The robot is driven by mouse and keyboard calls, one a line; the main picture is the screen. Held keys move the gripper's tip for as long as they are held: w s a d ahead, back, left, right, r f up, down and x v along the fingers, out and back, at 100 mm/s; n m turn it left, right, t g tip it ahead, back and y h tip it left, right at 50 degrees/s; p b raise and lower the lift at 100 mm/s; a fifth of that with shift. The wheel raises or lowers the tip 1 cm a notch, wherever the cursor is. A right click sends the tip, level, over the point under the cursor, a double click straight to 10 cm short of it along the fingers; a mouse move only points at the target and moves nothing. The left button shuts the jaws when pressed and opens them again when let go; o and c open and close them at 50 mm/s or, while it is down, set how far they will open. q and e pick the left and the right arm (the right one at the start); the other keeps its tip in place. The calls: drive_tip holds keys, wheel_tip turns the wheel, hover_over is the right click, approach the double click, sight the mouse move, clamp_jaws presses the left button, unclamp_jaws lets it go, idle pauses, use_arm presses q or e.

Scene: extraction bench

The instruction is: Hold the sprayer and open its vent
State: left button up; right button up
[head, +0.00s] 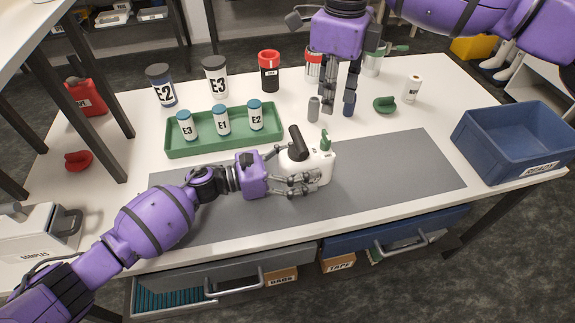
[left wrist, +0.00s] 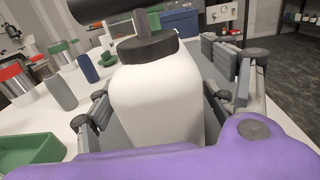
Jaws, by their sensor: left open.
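The sprayer (head: 308,168) is a white bottle standing upright on the grey mat, with a black top and a green part on its right side in the head view. In the left wrist view the sprayer (left wrist: 158,95) fills the middle, with a black collar and dark head. My left gripper (head: 305,184) is open, its fingers on either side of the bottle; contact cannot be told. My right gripper (head: 338,112) points down behind the sprayer, fingers apart and empty, near a small grey cylinder (head: 313,110) and a small blue cylinder (head: 348,107).
A green tray (head: 185,150) with labelled bottles lies left of the sprayer. Larger jars stand behind it. A blue crate (head: 510,150) is at the right, and a green object (head: 384,104) lies behind. Two drawers at the front stand partly open. The mat's right side is clear.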

use_arm(q)
drive_tip(key=shift+w+d, duration=0.15)
drive_tip(key=shift+d, duration=0.25)
drive_tip(key=shift+c, duration=0.3)
drive_tip(key=c, duration=1.5)
use_arm(e)
drive_tip(key=shift+c, duration=0.5)
